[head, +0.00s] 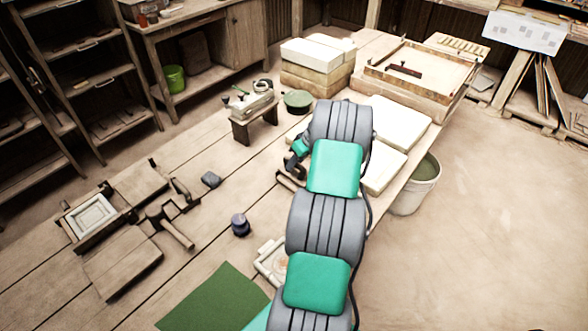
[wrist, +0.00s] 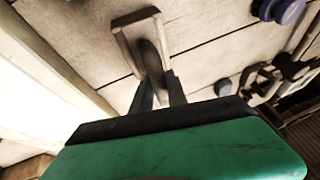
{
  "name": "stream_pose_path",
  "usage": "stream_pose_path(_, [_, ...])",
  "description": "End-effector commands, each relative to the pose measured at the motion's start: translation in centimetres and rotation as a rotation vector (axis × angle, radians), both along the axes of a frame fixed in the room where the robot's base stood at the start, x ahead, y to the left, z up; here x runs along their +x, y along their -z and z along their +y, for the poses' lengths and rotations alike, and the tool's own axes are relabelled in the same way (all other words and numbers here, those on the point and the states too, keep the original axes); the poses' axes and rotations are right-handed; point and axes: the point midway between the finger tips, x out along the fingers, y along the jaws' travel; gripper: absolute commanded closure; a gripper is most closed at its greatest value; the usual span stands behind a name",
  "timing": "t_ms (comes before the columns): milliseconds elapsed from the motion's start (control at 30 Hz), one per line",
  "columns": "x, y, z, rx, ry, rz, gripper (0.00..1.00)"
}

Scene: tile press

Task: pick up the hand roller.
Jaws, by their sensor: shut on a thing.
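The hand roller (wrist: 125,47) shows in the wrist view as a wooden frame with a dark rounded handle. My gripper (wrist: 155,80) is shut on the handle, with one dark finger on each side. In the head view, part of the roller (head: 288,181) shows just below my gripper (head: 291,164), at the left of my arm. My arm hides the rest of it there. I cannot tell whether the roller touches the bench or is lifted off it.
Pale slabs (head: 400,122) lie right of my arm, above a white bucket (head: 417,184) on the floor.

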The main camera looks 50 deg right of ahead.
Motion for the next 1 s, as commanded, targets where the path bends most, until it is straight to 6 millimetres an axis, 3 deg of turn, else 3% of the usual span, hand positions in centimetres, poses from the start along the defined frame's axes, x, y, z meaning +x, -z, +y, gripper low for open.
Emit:
stream_pose_path(167, [0.1, -0.9, -0.1, -0.003, -0.002, -0.002, 1.0])
stream_pose_path(300, [-0.1, -3.4, 0.0, -0.006, -0.001, -0.004, 1.0])
stream_pose_path(533, [-4.5, -9.5, 3.1, -0.007, 0.003, -0.004, 1.0])
stream_pose_path(800, [-9.8, -12.1, 7.1, -0.003, 0.002, -0.002, 1.0])
stream_pose_path(1000, [-11.3, -13.0, 8.2, -0.001, 0.0, -0.001, 1.0])
